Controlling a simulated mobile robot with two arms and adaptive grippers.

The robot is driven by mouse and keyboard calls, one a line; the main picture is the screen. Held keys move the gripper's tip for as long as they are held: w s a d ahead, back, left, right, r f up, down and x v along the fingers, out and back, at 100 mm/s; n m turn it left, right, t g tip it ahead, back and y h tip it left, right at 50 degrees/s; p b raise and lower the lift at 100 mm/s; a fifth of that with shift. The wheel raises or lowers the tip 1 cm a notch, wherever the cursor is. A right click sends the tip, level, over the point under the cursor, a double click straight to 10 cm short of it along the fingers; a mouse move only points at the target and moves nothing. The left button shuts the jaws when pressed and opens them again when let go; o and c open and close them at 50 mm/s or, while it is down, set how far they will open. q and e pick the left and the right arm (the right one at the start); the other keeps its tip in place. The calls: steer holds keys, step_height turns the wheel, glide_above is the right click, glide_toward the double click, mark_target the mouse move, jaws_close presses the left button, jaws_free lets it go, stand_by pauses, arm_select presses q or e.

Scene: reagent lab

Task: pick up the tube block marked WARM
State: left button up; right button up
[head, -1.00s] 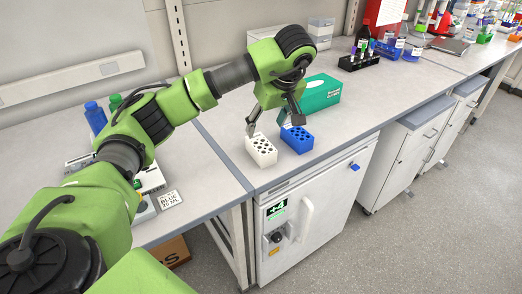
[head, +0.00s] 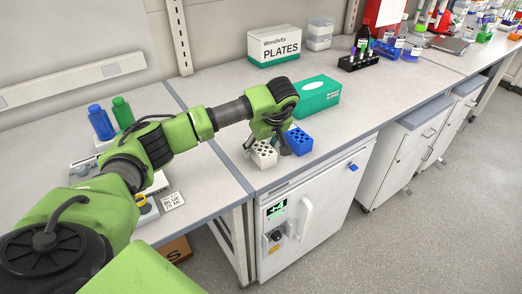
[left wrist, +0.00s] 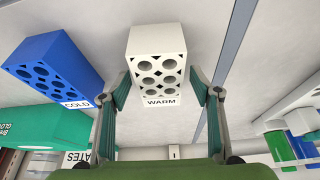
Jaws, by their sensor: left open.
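The white tube block marked WARM (left wrist: 157,52) has several round holes and stands on the bench top. In the head view the white block (head: 263,154) is near the bench's front edge, partly hidden by my left gripper (head: 267,144). In the left wrist view my left gripper (left wrist: 158,84) is open, with one finger on each side of the WARM block. I cannot tell whether the fingers touch it. Nothing shows of my right gripper.
A blue tube block marked COLD (left wrist: 55,70) stands close beside the WARM block; it also shows in the head view (head: 298,140). A green glove box (head: 318,97) lies behind them. Blue and green bottles (head: 101,122) stand left.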

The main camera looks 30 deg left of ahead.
arm_select(q)
steer(key=shift+f, duration=0.25)
stand_by(0.4)
steer(key=c, duration=1.5)
